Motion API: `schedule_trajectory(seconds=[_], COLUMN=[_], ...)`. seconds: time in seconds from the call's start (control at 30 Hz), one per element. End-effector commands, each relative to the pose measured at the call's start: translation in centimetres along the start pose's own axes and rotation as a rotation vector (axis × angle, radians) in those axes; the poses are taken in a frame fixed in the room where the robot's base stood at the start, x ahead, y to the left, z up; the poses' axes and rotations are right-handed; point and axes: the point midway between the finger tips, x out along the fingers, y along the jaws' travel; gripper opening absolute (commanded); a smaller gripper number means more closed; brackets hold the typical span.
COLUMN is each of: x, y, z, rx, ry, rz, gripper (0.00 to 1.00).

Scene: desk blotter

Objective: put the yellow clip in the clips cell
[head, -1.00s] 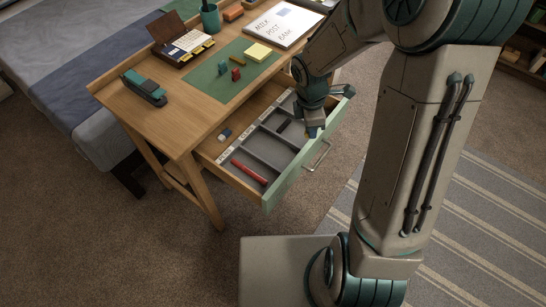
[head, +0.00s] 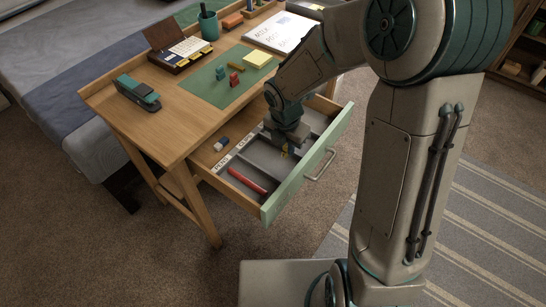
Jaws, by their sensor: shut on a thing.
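My gripper (head: 287,152) points down into the open drawer (head: 268,204), over the middle of its grey divided tray. It is shut on the yellow clip (head: 285,154), of which only a small bit shows below the fingers. Whether the clip touches the cell floor I cannot tell. The tray's near cell (head: 262,173) holds a red pen (head: 247,181). White labels run along the tray's left edge; the near one seems to read PENS. The one behind it starts with C, and the rest is too small to read. My wrist hides part of the far cells.
A blue and white eraser (head: 222,143) lies in the drawer left of the tray. On the desk are a green blotter (head: 207,87) with small blocks and yellow notes (head: 258,59), a stapler (head: 137,93), a card box (head: 180,52) and a notepad (head: 280,32).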

Motion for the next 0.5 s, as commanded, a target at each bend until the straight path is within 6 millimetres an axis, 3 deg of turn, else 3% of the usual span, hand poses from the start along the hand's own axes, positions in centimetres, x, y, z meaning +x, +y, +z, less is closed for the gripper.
schedule_trajectory(seconds=[0.03, 0.2, 0.37, 0.5], x=[1.1, 2.5, 3.0, 4.6], y=[1.3, 4.0, 4.9, 4.8], z=[-0.3, -0.4, -0.5, -0.7], rx=[-0.005, 0.000, 0.002, 0.003], ry=[0.002, 0.000, 0.000, 0.001], rz=[0.001, 0.000, 0.000, -0.002], gripper=[0.00, 0.00, 0.00, 0.00])
